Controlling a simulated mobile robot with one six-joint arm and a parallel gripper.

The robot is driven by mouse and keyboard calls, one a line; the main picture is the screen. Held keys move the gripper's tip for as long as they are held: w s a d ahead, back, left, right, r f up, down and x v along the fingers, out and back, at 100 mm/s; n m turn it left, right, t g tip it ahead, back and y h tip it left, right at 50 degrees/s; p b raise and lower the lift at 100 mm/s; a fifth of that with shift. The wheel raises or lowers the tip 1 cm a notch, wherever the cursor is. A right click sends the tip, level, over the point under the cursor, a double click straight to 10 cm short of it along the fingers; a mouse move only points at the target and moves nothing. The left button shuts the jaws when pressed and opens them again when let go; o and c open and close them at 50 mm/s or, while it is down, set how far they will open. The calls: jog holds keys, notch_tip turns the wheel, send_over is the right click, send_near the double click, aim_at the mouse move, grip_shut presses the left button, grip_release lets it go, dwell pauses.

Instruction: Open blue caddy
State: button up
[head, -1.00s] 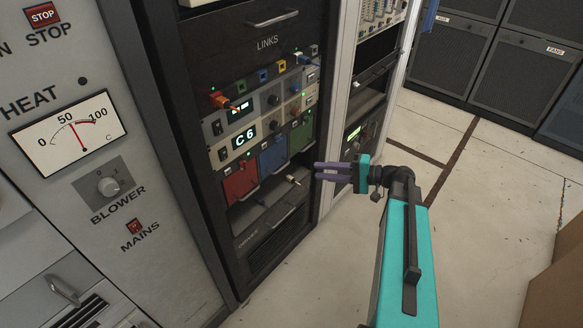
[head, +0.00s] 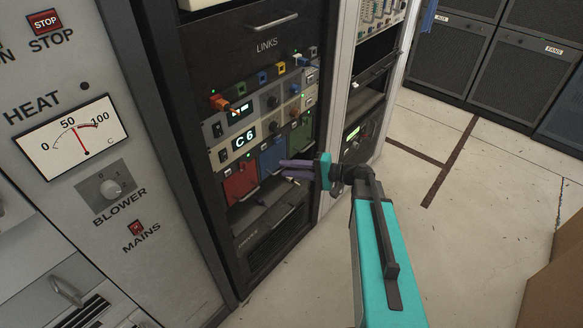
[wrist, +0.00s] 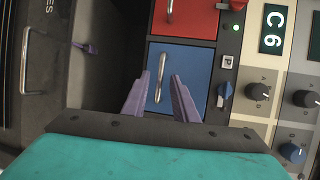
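The blue caddy (head: 271,154) sits in the rack between the red caddy (head: 240,181) and the green caddy (head: 302,133). In the wrist view the blue front (wrist: 192,65) fills the middle, with its metal handle (wrist: 161,78) lying between my two purple fingers. My gripper (head: 283,168) is open in front of the caddy and partly hides its lower right part in the head view. In the wrist view my fingertips (wrist: 160,77) are spread either side of the handle. I cannot tell whether they touch it. The caddy front looks flush with the red one.
A blue latch or key (wrist: 225,92) sits beside the blue caddy, by the panel with the C6 display (head: 244,139) and knobs. A dark shelf opening (head: 262,211) lies below the caddies. A small purple item (wrist: 88,47) shows there.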

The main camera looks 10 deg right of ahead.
jog(key=shift+w+a+f, duration=0.1)
jog(key=shift+w+a, duration=0.15)
jog(key=shift+a, duration=0.2)
jog(key=shift+c, duration=0.4)
grip_shut()
dwell(0.9)
